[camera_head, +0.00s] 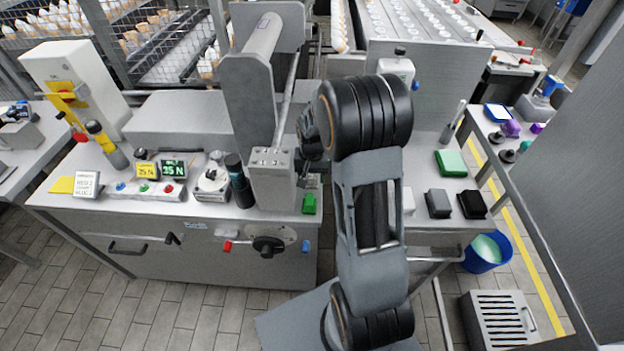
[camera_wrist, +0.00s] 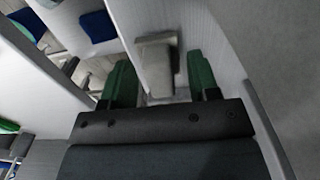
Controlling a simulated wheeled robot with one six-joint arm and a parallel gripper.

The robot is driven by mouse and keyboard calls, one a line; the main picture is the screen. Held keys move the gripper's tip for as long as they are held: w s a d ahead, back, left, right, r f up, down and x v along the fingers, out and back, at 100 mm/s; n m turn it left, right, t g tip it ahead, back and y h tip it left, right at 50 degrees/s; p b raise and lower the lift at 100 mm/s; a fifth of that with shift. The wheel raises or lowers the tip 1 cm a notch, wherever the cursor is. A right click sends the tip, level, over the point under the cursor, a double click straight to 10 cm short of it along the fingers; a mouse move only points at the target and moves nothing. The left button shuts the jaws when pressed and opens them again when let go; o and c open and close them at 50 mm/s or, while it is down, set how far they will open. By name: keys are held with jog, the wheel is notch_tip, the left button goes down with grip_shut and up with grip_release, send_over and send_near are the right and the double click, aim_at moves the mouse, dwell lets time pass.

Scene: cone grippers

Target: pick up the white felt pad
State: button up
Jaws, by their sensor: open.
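A small white block (camera_head: 407,200), which looks like the white felt pad, lies on the right worktop, partly hidden behind my arm in the head view. In the wrist view, my gripper (camera_wrist: 161,76) is open, with a green finger on either side. A pale grey-white block (camera_wrist: 157,62) shows between and beyond the fingers, with free space on both sides. I cannot tell whether it is the felt pad. My gripper is largely hidden behind my arm in the head view.
A green pad (camera_head: 451,163), a grey block (camera_head: 438,203) and a black block (camera_head: 472,204) lie on the right worktop. A grey machine column (camera_head: 272,182) stands left of my arm. A blue bucket (camera_head: 486,251) and a slatted crate (camera_head: 497,319) stand on the floor.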

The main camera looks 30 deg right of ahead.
jog(key=c, duration=1)
notch_tip(320, 180, up, 18)
jog(key=p, duration=0.1)
dwell(0.6)
